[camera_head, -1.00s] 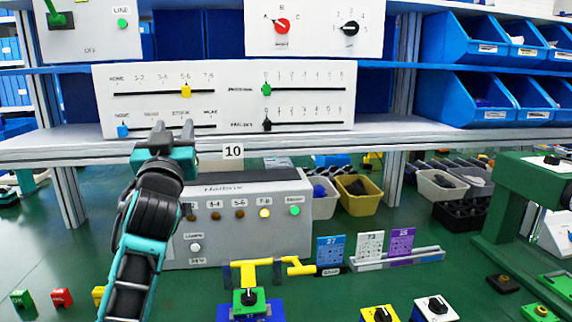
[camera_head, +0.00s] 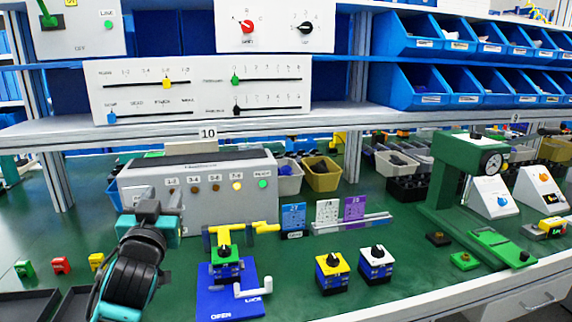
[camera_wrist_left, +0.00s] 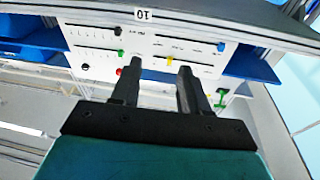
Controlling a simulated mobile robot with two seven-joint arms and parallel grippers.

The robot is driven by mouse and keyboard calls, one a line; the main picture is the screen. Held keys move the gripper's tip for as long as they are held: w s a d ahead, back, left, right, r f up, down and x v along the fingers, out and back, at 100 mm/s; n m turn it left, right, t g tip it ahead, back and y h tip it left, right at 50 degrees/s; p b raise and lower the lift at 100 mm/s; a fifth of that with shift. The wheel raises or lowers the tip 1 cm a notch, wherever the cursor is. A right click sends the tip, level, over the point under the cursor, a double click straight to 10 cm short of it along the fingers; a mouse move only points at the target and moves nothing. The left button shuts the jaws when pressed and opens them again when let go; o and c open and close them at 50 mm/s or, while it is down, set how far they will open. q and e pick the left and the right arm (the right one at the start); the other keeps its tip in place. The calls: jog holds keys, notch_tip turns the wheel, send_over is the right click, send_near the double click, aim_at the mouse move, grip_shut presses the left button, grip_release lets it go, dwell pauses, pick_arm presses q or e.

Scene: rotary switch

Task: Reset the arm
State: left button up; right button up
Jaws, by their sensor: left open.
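My left gripper (camera_head: 158,197) is in the lower left of the head view, in front of the grey indicator box (camera_head: 215,205). It touches nothing that I can make out. In the left wrist view the gripper (camera_wrist_left: 160,72) is open with two dark fingers apart and nothing between them. The white slider panel (camera_head: 205,92) stands on the shelf with yellow, blue, green and black sliders. Above it is a white panel (camera_head: 275,27) with a red rotary knob (camera_head: 246,27) and a black rotary knob (camera_head: 306,28). My right gripper is not in view.
A blue base with a yellow handle and black knob (camera_head: 224,252) stands on the green table. Two small knob boxes, yellow-topped (camera_head: 332,262) and white-topped (camera_head: 376,251), stand to its right. A green press (camera_head: 450,175) is farther right. Blue bins (camera_head: 408,40) line the shelf.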

pick_arm(q)
jog(key=s+d+f+g+h, duration=0.1)
jog(key=s+f, duration=0.2)
jog(key=f, duration=0.4)
jog(key=s+d+f+m+g+h+p, duration=0.1)
jog(key=s+f+g, duration=0.1)
jog(key=s+f, duration=0.2)
jog(key=s+d+f+m+g+h, duration=0.1)
jog(key=s+f, duration=0.3)
jog(key=f, duration=0.5)
jog(key=shift+d+f+g+p, duration=0.15)
jog(key=shift+f+g+p, duration=0.15)
jog(key=s+d+f+g, duration=0.1)
jog(key=s+f+g, duration=0.1)
jog(key=s+f, duration=0.4)
jog(key=s+d+f+m+g+h+p, duration=0.1)
jog(key=s+f+g, duration=0.1)
jog(key=s+f, duration=0.4)
jog(key=s, duration=0.5)
jog(key=shift+s+d+f, duration=0.15)
jog(key=shift+s+d, duration=0.1)
jog(key=shift+s, duration=0.05)
